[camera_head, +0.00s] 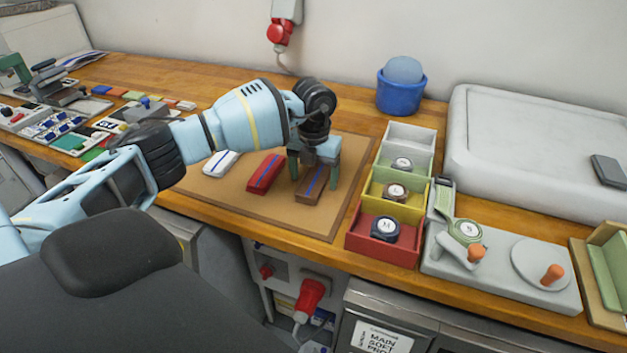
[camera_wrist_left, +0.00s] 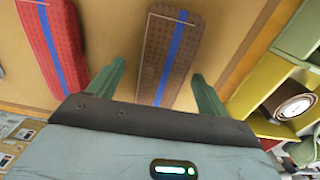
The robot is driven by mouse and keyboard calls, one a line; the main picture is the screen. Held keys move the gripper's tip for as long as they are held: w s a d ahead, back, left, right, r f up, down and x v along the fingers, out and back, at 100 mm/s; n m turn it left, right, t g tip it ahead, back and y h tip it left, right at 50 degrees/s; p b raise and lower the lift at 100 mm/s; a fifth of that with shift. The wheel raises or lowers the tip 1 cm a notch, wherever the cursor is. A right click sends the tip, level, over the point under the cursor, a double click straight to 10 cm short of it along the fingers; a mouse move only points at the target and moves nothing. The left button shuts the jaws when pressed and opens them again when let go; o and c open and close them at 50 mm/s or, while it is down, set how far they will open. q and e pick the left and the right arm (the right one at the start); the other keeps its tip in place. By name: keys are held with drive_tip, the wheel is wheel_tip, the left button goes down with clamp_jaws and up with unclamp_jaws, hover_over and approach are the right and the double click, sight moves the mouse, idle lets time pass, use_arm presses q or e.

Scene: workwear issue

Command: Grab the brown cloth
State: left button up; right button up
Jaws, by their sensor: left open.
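The brown cloth (camera_head: 311,185) is a folded strip with a blue stripe, lying on the tan board (camera_head: 230,200). It also shows in the left wrist view (camera_wrist_left: 165,62). My left gripper (camera_head: 315,178) is open above the brown cloth. In the left wrist view its two green fingers (camera_wrist_left: 160,88) are spread, one to each side of the cloth's near end. I cannot tell how far above the board the fingertips are. The red cloth (camera_head: 265,173) with a blue stripe lies to the left, and a white cloth (camera_head: 221,163) lies beyond it. My right gripper is not in view.
A row of coloured bins (camera_head: 384,250) with round dials stands right of the board. A grey plate with knobs (camera_head: 505,265) is further right. A blue bucket (camera_head: 400,98) and a large pale case (camera_head: 540,150) stand at the back. Small parts crowd the left bench.

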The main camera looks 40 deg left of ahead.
sight(313, 177)
use_arm(q)
drive_tip(key=c, duration=1.1)
drive_tip(key=shift+o, duration=0.2)
drive_tip(key=shift+r, duration=0.15)
wheel_tip(313, 177, up, 10)
